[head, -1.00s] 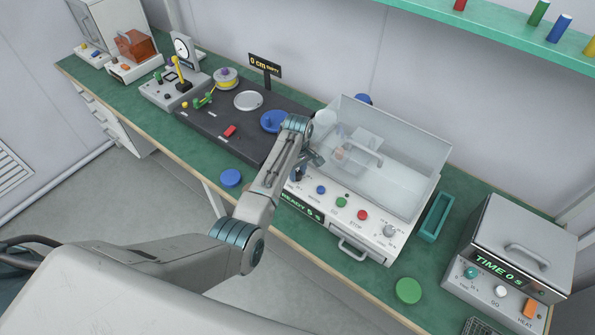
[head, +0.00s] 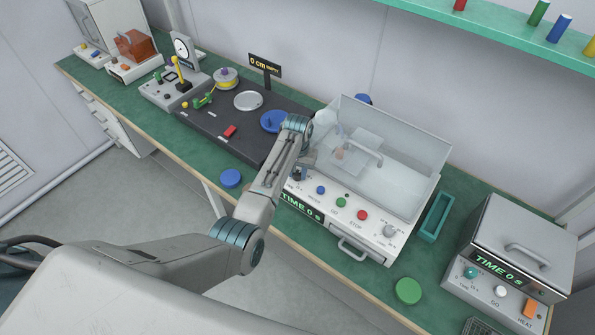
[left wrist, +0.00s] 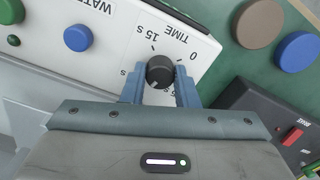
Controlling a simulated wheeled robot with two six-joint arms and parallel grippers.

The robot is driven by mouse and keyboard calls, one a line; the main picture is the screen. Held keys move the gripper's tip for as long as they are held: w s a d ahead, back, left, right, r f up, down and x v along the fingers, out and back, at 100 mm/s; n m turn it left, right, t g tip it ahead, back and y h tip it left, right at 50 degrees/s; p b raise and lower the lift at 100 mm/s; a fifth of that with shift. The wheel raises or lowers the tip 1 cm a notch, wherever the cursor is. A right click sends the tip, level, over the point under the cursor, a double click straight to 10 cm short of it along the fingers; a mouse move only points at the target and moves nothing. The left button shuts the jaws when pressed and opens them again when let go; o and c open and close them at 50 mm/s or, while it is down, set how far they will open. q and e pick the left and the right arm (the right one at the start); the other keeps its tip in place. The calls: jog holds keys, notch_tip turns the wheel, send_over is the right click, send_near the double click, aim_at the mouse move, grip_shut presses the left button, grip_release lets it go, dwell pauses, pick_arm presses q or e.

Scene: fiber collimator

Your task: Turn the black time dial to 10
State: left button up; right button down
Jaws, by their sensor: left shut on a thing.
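The black time dial (left wrist: 160,72) is on the white panel of the machine with the clear cover (head: 385,160). In the left wrist view it sits between the two blue-grey fingers of my left gripper (left wrist: 160,76), which is shut on it. The printed scale around it appears upside down, with TIME, 0 and 15 s readable; another mark is partly hidden by a finger. In the head view my left gripper (head: 304,162) is at the panel's left end and mostly hides the dial. The machine's display (head: 300,208) reads TIME 0 s. My right gripper is not in view.
Blue (head: 320,190), green (head: 341,202) and red (head: 362,215) buttons and a grey knob (head: 390,231) lie right of the dial. A second machine (head: 515,255) stands at the right. A blue disc (head: 231,178) and a green disc (head: 408,290) lie on the bench.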

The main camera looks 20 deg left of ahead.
aim_at(298, 173)
pick_arm(q)
jog(key=m, duration=0.5)
dwell(0.5)
jog(key=o, duration=1)
notch_tip(298, 173, up, 11)
jog(key=b, duration=0.3)
jog(key=shift+f, duration=0.1)
